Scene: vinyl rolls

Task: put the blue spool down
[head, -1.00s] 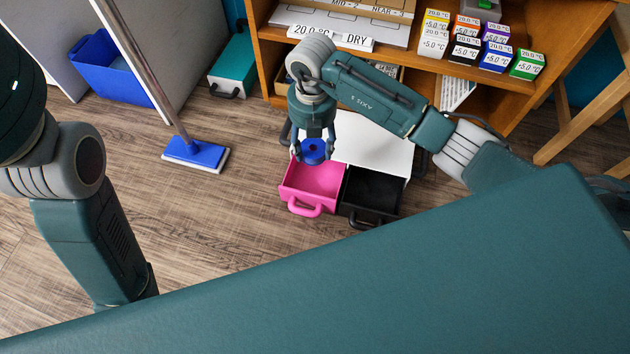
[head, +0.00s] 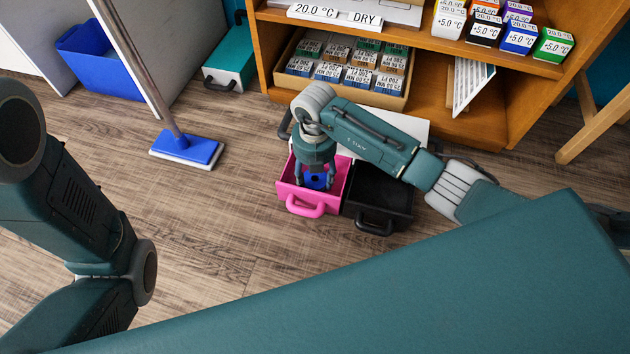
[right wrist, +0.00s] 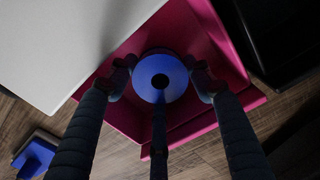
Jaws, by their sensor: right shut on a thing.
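The blue spool (head: 315,181) is inside the pink drawer (head: 338,194), between the fingers of my right gripper (head: 315,184). In the right wrist view the spool (right wrist: 176,80) shows as a blue disc with a dark centre hole. The right gripper (right wrist: 162,84) is shut on it, with fingertips at both sides. The pink drawer (right wrist: 240,60) surrounds the spool there; I cannot tell whether the spool touches its floor. My left arm is at the left edge of the head view, and its gripper is out of the picture.
An open black drawer (head: 385,195) sits right beside the pink one. A wooden shelf (head: 495,120) with a tray of labelled boxes (head: 283,84) stands behind. A blue-headed mop (head: 187,150) stands to the left. The floor (head: 190,240) in front is clear.

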